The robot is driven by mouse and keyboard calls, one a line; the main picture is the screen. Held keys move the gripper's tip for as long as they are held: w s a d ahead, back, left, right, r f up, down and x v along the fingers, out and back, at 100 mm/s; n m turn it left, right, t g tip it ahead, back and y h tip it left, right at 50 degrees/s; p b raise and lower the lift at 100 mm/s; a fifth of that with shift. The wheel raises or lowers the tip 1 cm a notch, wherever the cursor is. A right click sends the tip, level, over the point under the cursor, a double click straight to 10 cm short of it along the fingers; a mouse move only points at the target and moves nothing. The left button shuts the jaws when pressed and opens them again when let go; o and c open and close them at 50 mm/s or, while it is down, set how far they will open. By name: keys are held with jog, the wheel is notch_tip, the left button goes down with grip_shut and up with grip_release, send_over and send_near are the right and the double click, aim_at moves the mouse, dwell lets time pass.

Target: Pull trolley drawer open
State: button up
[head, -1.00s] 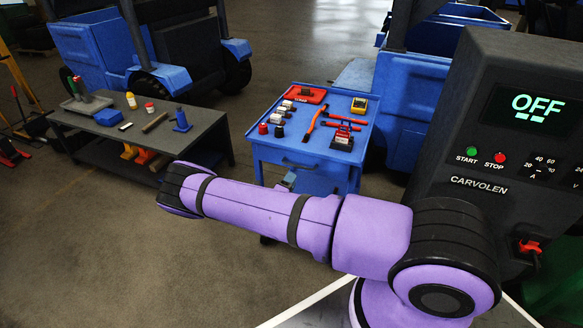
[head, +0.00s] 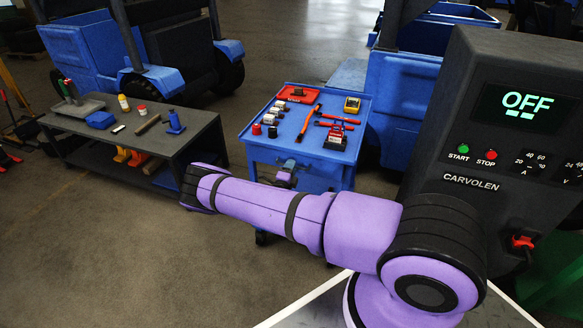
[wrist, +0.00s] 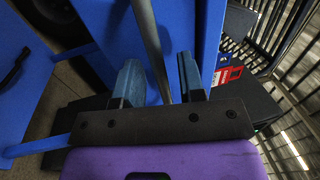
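The blue trolley (head: 330,178) stands at the centre of the head view, tools on its top. My gripper (head: 288,168) is at the trolley's front face, just below the top edge, partly hidden by my purple arm. In the wrist view my gripper (wrist: 160,82) has its two blue-grey fingers apart. A grey bar (wrist: 148,40) runs between them in the picture, with space on both sides; I cannot tell whether it is the drawer handle or whether it is touched. Blue panels fill much of this view, one with a dark curved handle (wrist: 14,68) at left. The drawer's opening is not clearly visible.
A dark workbench (head: 200,140) with small tools stands left of the trolley. A grey machine (head: 470,110) with an OFF display stands close at right. Blue vehicles stand behind. The floor (head: 110,240) at front left is clear.

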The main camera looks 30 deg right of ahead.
jog(key=shift+w+d+r, duration=0.1)
jog(key=shift+w+d, duration=0.15)
jog(key=shift+d, duration=0.1)
grip_shut()
jog(key=r+v, duration=0.2)
jog(key=v, duration=1.1)
jog(key=r+v, duration=0.3)
jog(key=v, duration=1)
jog(key=shift+s+a, duration=0.3)
grip_release()
